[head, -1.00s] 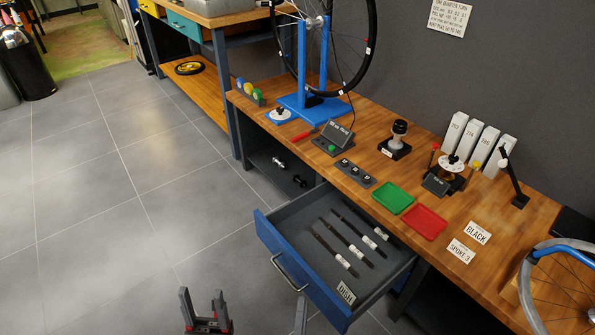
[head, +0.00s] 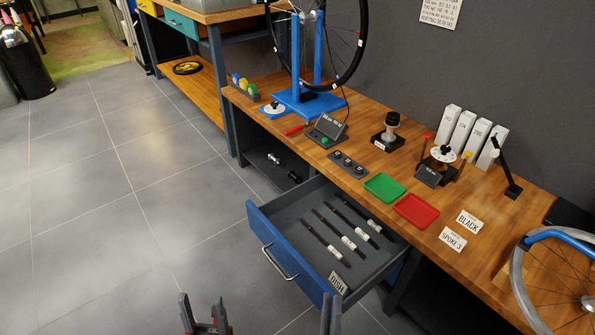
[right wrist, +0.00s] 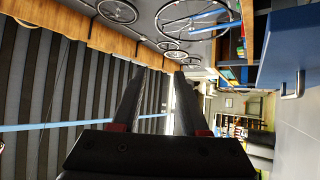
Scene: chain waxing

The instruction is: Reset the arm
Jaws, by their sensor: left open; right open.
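My left gripper (head: 204,304) is at the bottom edge of the head view, over the grey floor, with its two dark fingers apart and nothing between them. My right gripper (head: 330,304) shows only as dark finger parts at the bottom edge, in front of the open drawer. In the right wrist view the right gripper (right wrist: 158,72) has two long fingers spread with no object between them. The rest of both arms is out of the head view.
A blue-fronted drawer (head: 267,262) stands open below the wooden workbench (head: 408,238), holding several dark strips with white labels. A green tray (head: 385,187) and a red tray (head: 416,211) lie on the bench. Open floor (head: 90,235) is at the left.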

